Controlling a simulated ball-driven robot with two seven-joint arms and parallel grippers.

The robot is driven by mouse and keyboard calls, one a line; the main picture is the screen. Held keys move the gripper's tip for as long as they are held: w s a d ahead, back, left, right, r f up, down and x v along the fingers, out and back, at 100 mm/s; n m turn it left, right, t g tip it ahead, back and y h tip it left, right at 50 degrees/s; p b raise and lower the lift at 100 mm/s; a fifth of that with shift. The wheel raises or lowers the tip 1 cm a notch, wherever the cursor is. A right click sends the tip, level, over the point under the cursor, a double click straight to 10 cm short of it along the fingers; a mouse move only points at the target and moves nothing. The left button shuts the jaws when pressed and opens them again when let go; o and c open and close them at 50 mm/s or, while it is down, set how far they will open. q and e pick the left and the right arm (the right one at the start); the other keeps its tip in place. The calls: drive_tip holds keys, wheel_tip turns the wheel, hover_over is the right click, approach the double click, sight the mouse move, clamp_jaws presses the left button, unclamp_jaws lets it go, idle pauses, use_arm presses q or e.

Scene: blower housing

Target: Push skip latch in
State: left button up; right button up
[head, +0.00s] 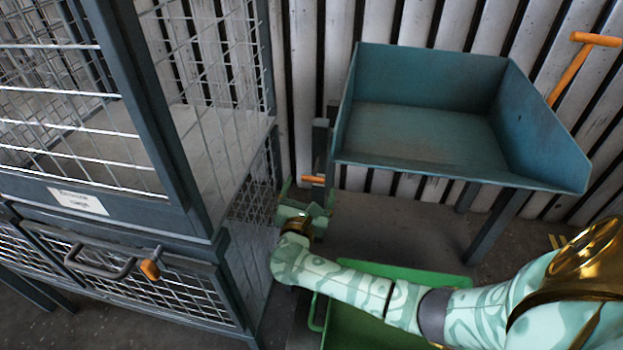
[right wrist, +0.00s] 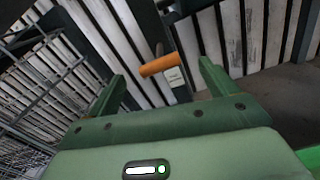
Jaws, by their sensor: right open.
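The skip looks to be the teal open-fronted tray (head: 430,118) on legs against the slatted wall. The latch looks to be the short orange handle (head: 314,179) beside its left post, and it also shows in the right wrist view (right wrist: 159,65), with a pale plate behind it. My right gripper (head: 308,194) is open and just in front of the orange handle. In the right wrist view the handle appears between the two spread green fingers (right wrist: 162,76), beyond them; I cannot tell whether anything touches. My left gripper is not in view.
A wire-mesh cage (head: 100,215) with a dark pull handle and an orange-tipped latch (head: 150,270) stands close on the left. A green bin (head: 365,335) sits on the floor under my right arm. An orange-topped lever (head: 595,39) rises at the tray's right.

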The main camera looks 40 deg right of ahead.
sight(314, 174)
drive_tip(key=b+x, duration=0.1)
drive_tip(key=x, duration=0.3)
drive_tip(key=shift+w+d+f, duration=0.15)
drive_tip(key=shift+w+d, duration=0.05)
drive_tip(key=shift+d, duration=0.05)
drive_tip(key=shift+w+d, duration=0.25)
drive_tip(key=shift+d, duration=0.1)
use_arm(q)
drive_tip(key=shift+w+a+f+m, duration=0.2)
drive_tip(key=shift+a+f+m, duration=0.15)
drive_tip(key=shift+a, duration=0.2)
